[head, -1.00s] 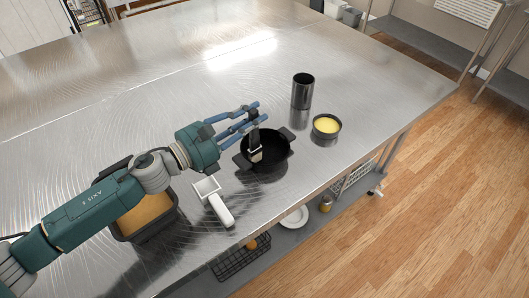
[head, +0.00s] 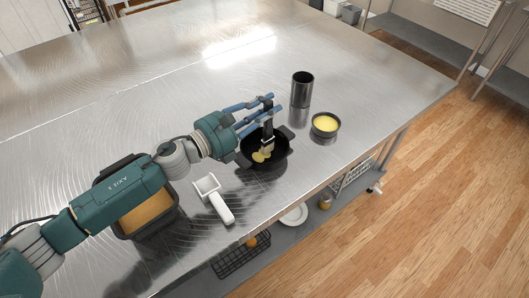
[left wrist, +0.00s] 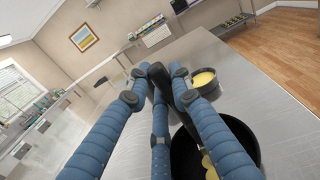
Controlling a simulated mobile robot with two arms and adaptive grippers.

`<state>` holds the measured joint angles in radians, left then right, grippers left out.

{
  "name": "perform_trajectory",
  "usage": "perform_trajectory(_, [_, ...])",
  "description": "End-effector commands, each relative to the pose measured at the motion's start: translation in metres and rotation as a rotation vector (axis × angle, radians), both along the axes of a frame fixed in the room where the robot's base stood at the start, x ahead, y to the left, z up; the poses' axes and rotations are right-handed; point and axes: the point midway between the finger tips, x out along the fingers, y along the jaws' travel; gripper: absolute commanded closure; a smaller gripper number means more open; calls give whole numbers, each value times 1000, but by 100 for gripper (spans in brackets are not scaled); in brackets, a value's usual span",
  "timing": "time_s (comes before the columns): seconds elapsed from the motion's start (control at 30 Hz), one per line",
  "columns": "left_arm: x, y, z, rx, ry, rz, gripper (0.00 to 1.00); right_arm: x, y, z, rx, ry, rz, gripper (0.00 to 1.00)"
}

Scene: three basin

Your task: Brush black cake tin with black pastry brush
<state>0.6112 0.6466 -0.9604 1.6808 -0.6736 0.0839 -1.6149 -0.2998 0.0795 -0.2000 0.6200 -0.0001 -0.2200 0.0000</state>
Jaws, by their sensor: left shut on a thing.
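The black cake tin (head: 279,158), a round pan with two side handles, stands on the steel table. My left gripper (head: 268,104) is above it, shut on the black pastry brush (head: 268,133). The brush hangs roughly upright with its pale bristle end down in the tin. Yellow patches (head: 262,155) show on the tin's floor beside the bristles. In the left wrist view, the blue fingers close around the dark brush handle (left wrist: 158,78), and the tin (left wrist: 240,135) is below right, with yellow in it. My right gripper is not in view.
A small dark bowl of yellow contents (head: 326,126) stands right of the tin, and a dark metal cylinder (head: 302,90) behind it. A white-handled scoop (head: 219,205) and a dark loaf pan (head: 177,219) with brown contents lie left. The back of the table is clear.

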Motion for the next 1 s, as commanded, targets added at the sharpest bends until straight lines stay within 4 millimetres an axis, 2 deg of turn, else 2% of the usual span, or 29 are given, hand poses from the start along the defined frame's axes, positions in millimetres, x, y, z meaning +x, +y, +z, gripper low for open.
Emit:
perform_trajectory(0.27, [15,-18,-1,1,2,-1,100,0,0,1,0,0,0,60])
perform_trajectory(0.57, [16,-19,-1,2,3,0,100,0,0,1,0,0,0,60])
perform_trajectory(1.0, [-7,10,-2,3,3,2,100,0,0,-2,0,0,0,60])
